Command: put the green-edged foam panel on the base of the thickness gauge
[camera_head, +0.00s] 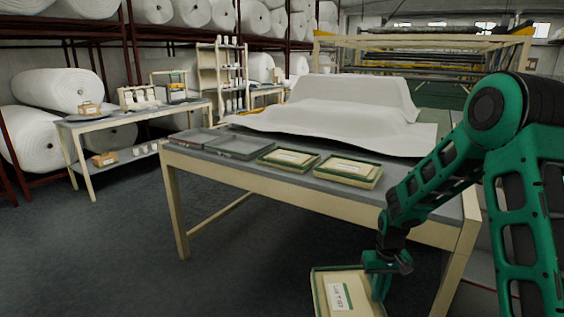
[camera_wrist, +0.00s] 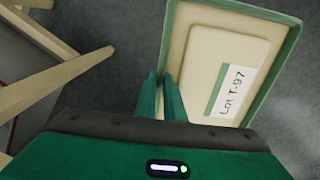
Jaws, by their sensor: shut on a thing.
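My gripper (camera_head: 385,268) is shut on the edge of a green-edged foam panel (camera_head: 350,300), cream with a white label, low in front of the table. In the wrist view, my fingertips (camera_wrist: 162,82) pinch the left rim of this panel (camera_wrist: 215,50). Its label reads "Lot T-97". The panel's lower part is cut off in the head view. A small framed device (camera_head: 170,86) on the left side table may be the thickness gauge; it is too small to be sure, and its base is unclear.
Two similar green-edged panels (camera_head: 289,159) (camera_head: 348,171) and a grey tray (camera_head: 243,146) lie on the big table (camera_head: 300,187), below white wadding (camera_head: 330,120). The side table (camera_head: 130,114) holds rolls and a box. Open floor lies between the tables.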

